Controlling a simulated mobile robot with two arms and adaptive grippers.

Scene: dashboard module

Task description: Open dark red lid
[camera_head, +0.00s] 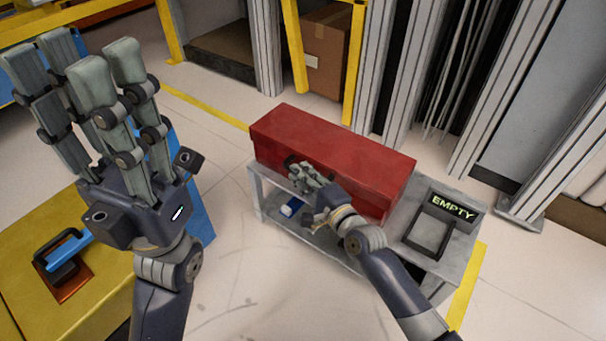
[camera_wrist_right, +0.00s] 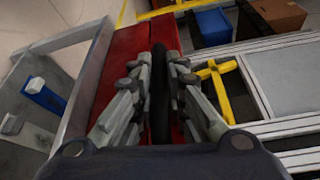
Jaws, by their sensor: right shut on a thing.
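The dark red lid (camera_head: 335,150) is the long red box-shaped cover on a grey stand; it appears closed. In the right wrist view the red surface (camera_wrist_right: 130,50) lies behind my fingers. My right gripper (camera_head: 302,176) is at the lid's near face, left of its middle. In the right wrist view its fingers (camera_wrist_right: 160,75) close from both sides around the dark upright handle (camera_wrist_right: 160,105). In the head view the fingers mostly cover the handle. My left gripper (camera_head: 85,58) is raised at the left, fingers spread and empty, away from the lid.
The grey stand (camera_head: 385,240) carries a panel with an "EMPTY" display (camera_head: 453,207) right of the lid. A small blue-and-white object (camera_head: 290,207) lies on its lower shelf. A yellow box (camera_head: 70,290) with a blue lever is at lower left. Floor between is clear.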

